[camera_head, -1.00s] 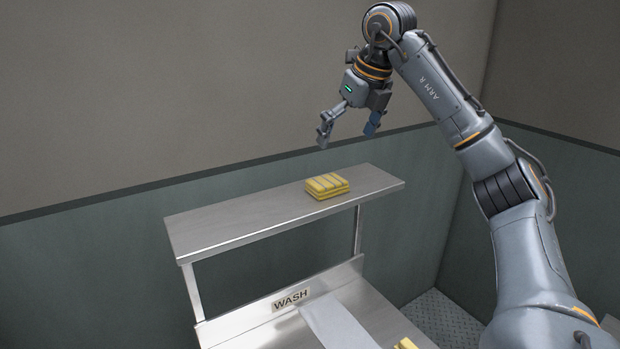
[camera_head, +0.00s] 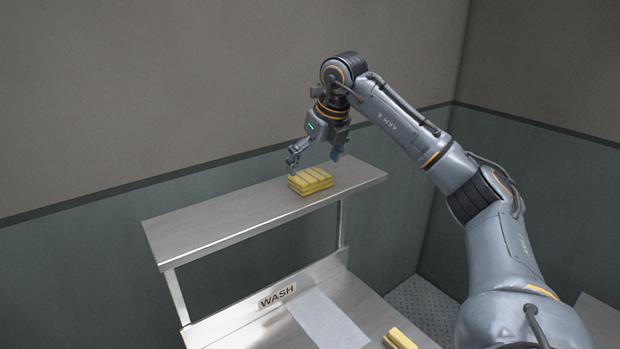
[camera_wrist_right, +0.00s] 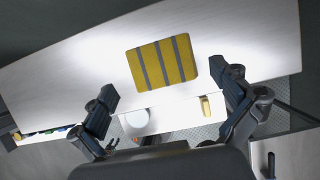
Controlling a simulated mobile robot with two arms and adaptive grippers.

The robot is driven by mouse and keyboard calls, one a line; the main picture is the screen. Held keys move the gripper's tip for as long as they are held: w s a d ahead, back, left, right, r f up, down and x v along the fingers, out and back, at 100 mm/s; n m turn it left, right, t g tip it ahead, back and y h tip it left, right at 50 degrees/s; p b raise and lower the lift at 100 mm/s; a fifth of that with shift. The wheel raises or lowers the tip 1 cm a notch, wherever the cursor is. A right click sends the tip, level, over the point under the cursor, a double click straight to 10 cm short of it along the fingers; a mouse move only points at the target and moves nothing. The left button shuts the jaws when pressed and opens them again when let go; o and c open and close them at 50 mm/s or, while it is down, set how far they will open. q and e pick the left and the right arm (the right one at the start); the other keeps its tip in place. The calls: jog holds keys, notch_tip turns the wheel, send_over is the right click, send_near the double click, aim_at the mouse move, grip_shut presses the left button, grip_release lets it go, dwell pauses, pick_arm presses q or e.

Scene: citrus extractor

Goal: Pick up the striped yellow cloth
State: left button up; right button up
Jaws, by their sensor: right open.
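The striped yellow cloth (camera_head: 310,181) lies folded on the raised metal shelf, near its right end. In the right wrist view the cloth (camera_wrist_right: 162,62) is yellow with grey stripes and lies ahead of the fingers, a little left of the middle between them. My right gripper (camera_head: 316,157) is open just above the cloth, with its fingers spread and nothing between them. The right wrist view shows both fingers of the gripper (camera_wrist_right: 168,98) apart. My left gripper is out of view.
The metal shelf (camera_head: 220,222) stands on posts above a lower counter with a WASH sign (camera_head: 277,296). A pale grey sheet (camera_head: 328,322) and another yellow item (camera_head: 399,339) lie on the counter. Walls stand behind and at the right. The shelf's left part is clear.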

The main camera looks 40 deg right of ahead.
aim_at(311, 176)
jog(key=shift+p+x, duration=0.3)
jog(key=shift+x, duration=0.85)
jog(key=shift+w+d+f, duration=0.1)
jog(key=shift+d+f, duration=0.1)
jog(key=shift+f, duration=0.25)
jog(key=shift+a, duration=0.1)
jog(key=shift+c, duration=0.4)
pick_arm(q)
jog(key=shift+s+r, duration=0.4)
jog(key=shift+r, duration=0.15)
pick_arm(e)
jog(key=c, duration=0.9)
jog(key=shift+r, duration=0.2)
